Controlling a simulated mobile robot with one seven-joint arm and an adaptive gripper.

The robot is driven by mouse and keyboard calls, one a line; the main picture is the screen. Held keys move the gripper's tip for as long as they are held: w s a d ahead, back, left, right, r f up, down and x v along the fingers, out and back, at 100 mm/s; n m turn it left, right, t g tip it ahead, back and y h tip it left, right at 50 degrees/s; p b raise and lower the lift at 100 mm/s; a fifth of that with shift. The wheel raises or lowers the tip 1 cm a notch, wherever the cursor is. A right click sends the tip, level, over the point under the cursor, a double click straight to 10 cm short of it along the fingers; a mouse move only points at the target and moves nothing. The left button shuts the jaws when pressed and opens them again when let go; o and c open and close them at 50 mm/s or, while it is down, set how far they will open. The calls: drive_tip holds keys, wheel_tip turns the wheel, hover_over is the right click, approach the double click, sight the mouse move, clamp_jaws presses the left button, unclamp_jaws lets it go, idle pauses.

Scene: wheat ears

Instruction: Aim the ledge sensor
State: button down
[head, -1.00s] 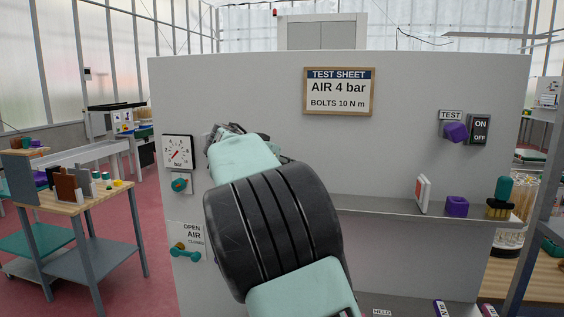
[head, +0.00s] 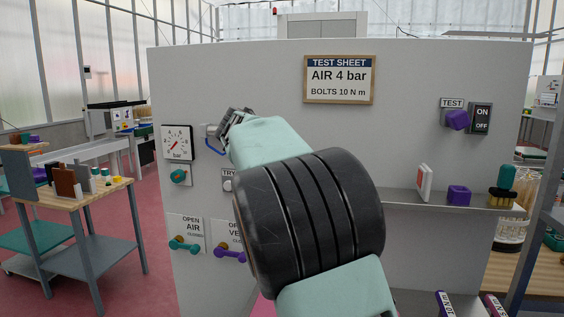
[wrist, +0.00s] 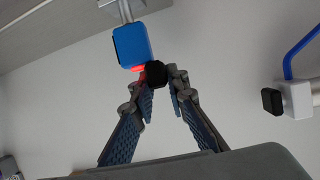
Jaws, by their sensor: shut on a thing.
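In the wrist view a blue sensor box (wrist: 132,46) hangs from a metal bracket (wrist: 124,10), with a red glow at its lower edge. A small black piece (wrist: 155,73) sits just below it, between the tips of my gripper (wrist: 164,82). The fingers converge and are shut on this black piece. Whether it is joined to the blue box is unclear. In the head view my gripper (head: 234,120) shows only in part beyond my arm, close to the panel (head: 270,70). The sensor cannot be made out there.
A gauge (head: 177,145), a teal knob (head: 179,176) and lever handles (head: 184,246) are on the panel's left. A ledge (head: 420,204) at right holds a purple block (head: 459,195) and a brush (head: 503,188). A blue hose (wrist: 302,48) is right of my gripper.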

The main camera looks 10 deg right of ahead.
drive_tip(key=shift+s+f+n+t+y+b, duration=0.1)
drive_tip(key=shift+f+n+t+y+b, duration=0.15)
drive_tip(key=shift+n+y+b, duration=0.25)
drive_tip(key=shift+r, duration=0.2)
drive_tip(key=shift+a, duration=0.1)
drive_tip(key=c, duration=1.9)
unclamp_jaws()
drive_tip(key=shift+s+r, duration=0.1)
drive_tip(key=v, duration=1.1)
drive_tip(key=shift+s+r, duration=0.1)
drive_tip(key=shift+s, duration=0.35)
drive_tip(key=shift+r, duration=0.1)
